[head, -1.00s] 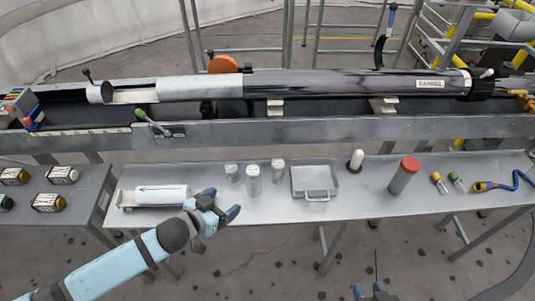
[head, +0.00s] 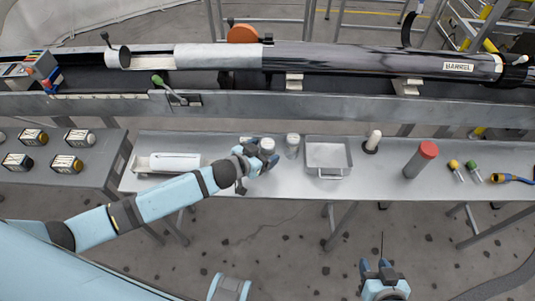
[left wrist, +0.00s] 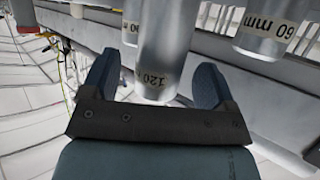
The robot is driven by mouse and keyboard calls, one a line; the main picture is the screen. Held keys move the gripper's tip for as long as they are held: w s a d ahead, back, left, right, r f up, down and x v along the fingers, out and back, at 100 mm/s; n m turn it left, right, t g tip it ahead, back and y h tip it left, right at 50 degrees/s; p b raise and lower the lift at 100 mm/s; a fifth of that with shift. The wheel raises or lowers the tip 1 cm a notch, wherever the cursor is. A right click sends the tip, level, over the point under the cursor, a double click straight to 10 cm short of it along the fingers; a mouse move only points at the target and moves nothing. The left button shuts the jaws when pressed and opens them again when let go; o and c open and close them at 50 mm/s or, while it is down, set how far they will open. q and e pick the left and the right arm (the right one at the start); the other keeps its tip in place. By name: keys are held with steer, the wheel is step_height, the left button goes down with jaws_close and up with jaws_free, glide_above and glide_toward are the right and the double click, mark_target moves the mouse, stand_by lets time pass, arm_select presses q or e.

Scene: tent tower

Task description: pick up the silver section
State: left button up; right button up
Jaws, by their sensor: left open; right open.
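The silver section (left wrist: 165,45) is a grey cylinder marked 120 mm. In the left wrist view it stands between the two spread fingers of my left gripper (left wrist: 158,88), with a gap visible on its right side. In the head view, its pale top (head: 267,145) shows at my left gripper (head: 260,156), which hides its lower part. A second grey cylinder (left wrist: 268,30), marked 60 mm, stands to the right, also seen in the head view (head: 292,145). My right gripper (head: 380,270) is open and empty in front of the bench, low in the picture.
The bench (head: 230,205) also carries a white cylinder (head: 175,162) in a holder, a metal tray (head: 328,155), a white-topped peg (head: 373,140) and a red-capped cylinder (head: 420,160). A long dark barrel (head: 380,60) lies on the rail behind. The bench front is mostly clear.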

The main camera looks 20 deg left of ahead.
arm_select(q)
steer(key=x, duration=0.2)
steer(key=shift+w+d+f, duration=0.1)
steer(key=shift+w+f, duration=0.05)
steer(key=shift+w, duration=0.05)
steer(key=c, duration=1.3)
